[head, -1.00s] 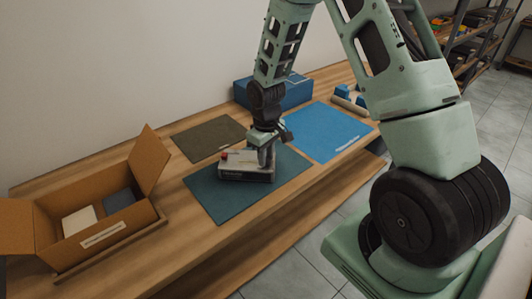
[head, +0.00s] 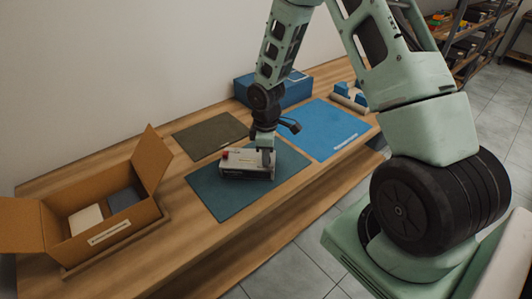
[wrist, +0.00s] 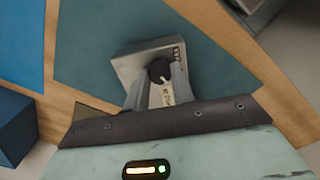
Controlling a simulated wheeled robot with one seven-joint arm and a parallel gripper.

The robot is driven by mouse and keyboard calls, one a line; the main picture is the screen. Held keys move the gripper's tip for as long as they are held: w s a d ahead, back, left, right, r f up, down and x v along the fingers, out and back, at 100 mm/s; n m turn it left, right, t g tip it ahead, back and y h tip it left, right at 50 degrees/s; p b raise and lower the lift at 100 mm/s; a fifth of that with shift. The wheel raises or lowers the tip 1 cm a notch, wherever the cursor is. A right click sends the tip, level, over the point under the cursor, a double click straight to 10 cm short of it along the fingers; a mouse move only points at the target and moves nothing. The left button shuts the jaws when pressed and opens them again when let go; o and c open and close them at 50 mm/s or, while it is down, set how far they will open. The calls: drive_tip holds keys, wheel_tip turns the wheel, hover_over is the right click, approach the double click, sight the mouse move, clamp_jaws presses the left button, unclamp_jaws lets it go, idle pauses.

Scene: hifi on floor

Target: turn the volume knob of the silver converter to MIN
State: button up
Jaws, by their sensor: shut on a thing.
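The silver converter (head: 240,163) sits on the dark teal mat (head: 230,196) on the wooden bench, with a red part on its top left. In the wrist view the converter (wrist: 128,68) shows its face with a round black volume knob (wrist: 159,70). My gripper (head: 267,160) is over the right end of the converter. In the wrist view my gripper (wrist: 157,82) has its two pale fingers on either side of the knob, shut on it. The knob carries a light mark, but the MIN label cannot be read.
An open cardboard box (head: 100,232) with items inside stands at the left. A brown mat (head: 210,134), a blue mat (head: 325,130) and a blue box (head: 285,92) lie around the converter.

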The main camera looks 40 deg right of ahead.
idle(0.4)
drive_tip(key=o, duration=1)
drive_tip(key=shift+r, duration=0.15)
wheel_tip(320, 180, up, 17)
drive_tip(key=s+a+r, duration=0.1)
drive_tip(key=s+a, duration=0.4)
drive_tip(key=a, duration=0.3)
drive_tip(key=s+a+r, duration=0.2)
drive_tip(key=s+a, duration=0.2)
drive_tip(key=a, duration=0.5)
drive_tip(key=s+a, duration=0.3)
drive_tip(key=s, duration=0.5)
drive_tip(key=s+a+m, duration=0.1)
drive_tip(key=s+a, duration=0.3)
drive_tip(key=s, duration=0.3)
drive_tip(key=shift+s+a+m+y, duration=0.15)
drive_tip(key=shift+s+m+y, duration=0.15)
drive_tip(key=shift+s, duration=0.05)
